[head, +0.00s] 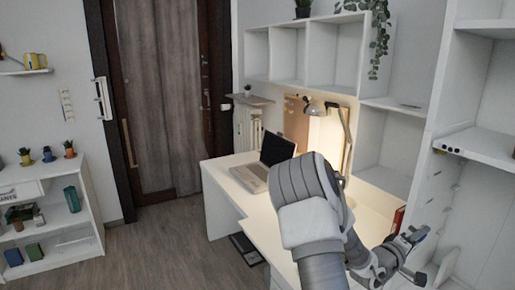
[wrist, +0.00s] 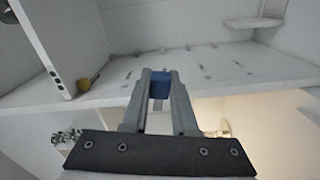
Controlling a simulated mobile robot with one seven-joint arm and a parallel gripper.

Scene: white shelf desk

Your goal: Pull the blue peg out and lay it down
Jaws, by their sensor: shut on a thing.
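The blue peg (wrist: 159,88) shows in the wrist view as a small blue block between my gripper's fingertips. My gripper (wrist: 159,76) is shut on it. The fingers cover its sides, and I cannot tell whether its far end is in a hole or free. In the head view my gripper (head: 411,243) is at the lower right, in front of the white shelf unit. I cannot make out the peg there.
A white panel (wrist: 215,65) with several small slots lies beyond the fingertips. A side board with dark holes (wrist: 52,72) and a yellow object (wrist: 92,86) are at its left. The white desk (head: 222,178) holds an open laptop (head: 262,168). A lit lamp (head: 311,109) stands behind.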

